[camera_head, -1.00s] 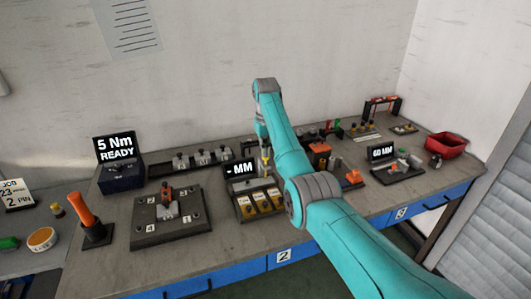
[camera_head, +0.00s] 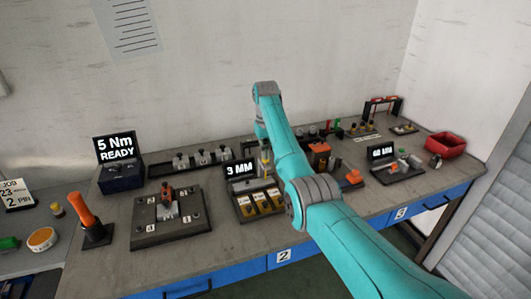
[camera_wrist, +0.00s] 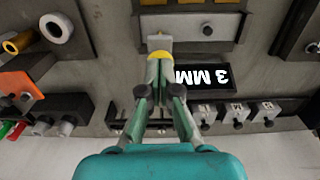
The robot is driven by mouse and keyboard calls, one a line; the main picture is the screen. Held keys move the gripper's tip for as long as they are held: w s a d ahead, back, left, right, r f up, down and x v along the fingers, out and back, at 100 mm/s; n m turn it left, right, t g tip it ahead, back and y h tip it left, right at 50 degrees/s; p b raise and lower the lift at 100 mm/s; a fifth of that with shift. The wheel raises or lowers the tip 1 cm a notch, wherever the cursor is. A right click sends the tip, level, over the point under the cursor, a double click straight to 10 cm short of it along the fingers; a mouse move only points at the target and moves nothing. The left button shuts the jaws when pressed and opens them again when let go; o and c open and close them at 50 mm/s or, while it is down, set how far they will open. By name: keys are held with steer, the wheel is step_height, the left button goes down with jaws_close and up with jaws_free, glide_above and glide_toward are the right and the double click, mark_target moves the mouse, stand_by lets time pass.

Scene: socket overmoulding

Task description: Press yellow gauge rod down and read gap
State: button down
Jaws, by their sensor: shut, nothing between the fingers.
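The yellow gauge rod shows in the wrist view as a yellow cap (camera_wrist: 160,56) right at my gripper's fingertips (camera_wrist: 160,64). My gripper is shut with nothing between its fingers, and its tips appear to touch the cap. In the head view my gripper (camera_head: 266,160) points down at the back right of the gauge block, and the rod is largely hidden there. The black gauge display (camera_head: 241,169) reads "3 MM"; it also shows upside down in the wrist view (camera_wrist: 208,78). The gauge block (camera_head: 245,211) has several yellow-topped slots in front of the display.
A fixture plate (camera_head: 150,235) with an orange-handled clamp lies to the left. A "5 Nm READY" display (camera_head: 116,147) and an orange-handled tool (camera_head: 84,211) stand farther left. A "60 MM" display (camera_head: 381,152) and a red bin (camera_head: 445,145) are to the right. Bare bench separates the stations.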

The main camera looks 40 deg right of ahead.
steer(key=shift+f, duration=0.15)
step_height(320, 180, up, 8)
stand_by(1.4)
stand_by(0.5)
